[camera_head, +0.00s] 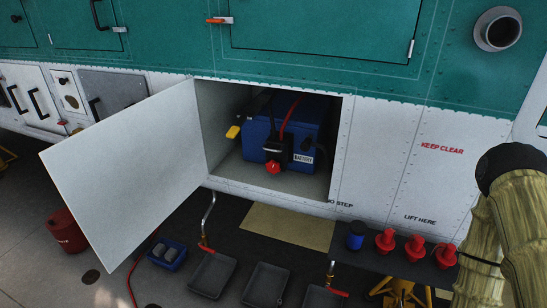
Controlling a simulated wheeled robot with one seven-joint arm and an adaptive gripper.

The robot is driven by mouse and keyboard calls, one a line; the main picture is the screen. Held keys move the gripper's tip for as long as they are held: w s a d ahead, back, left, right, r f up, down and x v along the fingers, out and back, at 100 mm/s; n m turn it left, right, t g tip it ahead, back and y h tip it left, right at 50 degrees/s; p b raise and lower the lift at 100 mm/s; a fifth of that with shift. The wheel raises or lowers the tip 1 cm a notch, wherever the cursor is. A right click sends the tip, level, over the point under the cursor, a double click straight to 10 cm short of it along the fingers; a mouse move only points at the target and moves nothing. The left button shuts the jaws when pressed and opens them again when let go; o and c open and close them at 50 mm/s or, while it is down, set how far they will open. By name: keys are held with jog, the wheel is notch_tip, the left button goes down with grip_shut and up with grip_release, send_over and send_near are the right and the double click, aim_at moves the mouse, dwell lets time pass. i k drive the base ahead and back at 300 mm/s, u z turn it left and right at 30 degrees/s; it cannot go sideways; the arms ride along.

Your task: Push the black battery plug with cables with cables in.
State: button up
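The black battery plug (276,149) is at the front of the blue battery (316,123) inside the open compartment. A red and a black cable run up from the plug area, and a red knob (272,167) shows at its lower front. I cannot tell whether the plug is fully seated or stands out from its socket. A white label reading BATTERY (303,159) is just to the plug's right. My arm shows at the right edge, well away from the compartment. My gripper is not in view.
The white compartment door (125,175) stands wide open to the left. A yellow tag or handle (233,132) is at the opening's left wall. Below right, a dark table (395,262) holds a blue container and red capped items. Black trays (212,275) lie below the opening.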

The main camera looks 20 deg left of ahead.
aim_at(275, 157)
jog(key=z, duration=2.15)
jog(key=k, duration=1.1)
jog(key=u, duration=2.15)
jog(key=i, duration=0.5)
